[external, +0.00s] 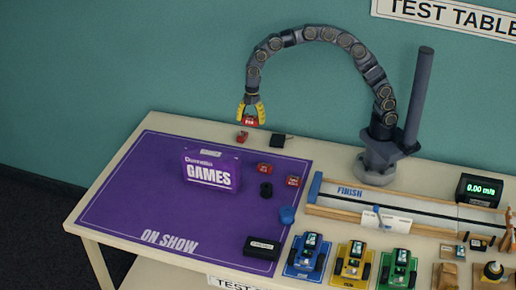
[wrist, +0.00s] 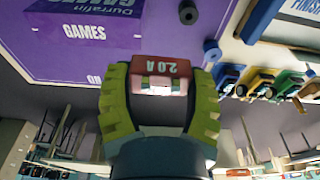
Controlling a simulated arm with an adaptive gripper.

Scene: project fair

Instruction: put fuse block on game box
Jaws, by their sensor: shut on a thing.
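My gripper (external: 250,110) has yellow fingers and is shut on a red fuse block (external: 249,122). It holds the block in the air above the back part of the purple mat. In the wrist view my gripper (wrist: 160,88) has the fuse block (wrist: 152,66) between its fingertips, with "2.0 A" readable upside down. The purple game box (external: 211,169) stands upright on the mat, to the left of and nearer the camera than my gripper. The game box also shows at the top left of the wrist view (wrist: 85,32). The held block is apart from the box.
Other red blocks (external: 242,136) (external: 264,168) (external: 292,181) lie on the mat (external: 130,195). A black spool (external: 266,190), a blue roll (external: 287,215) and a black case (external: 262,248) are near its right side. The mat's left part is clear. A track (external: 390,203) and toy vehicles (external: 353,262) stand right.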

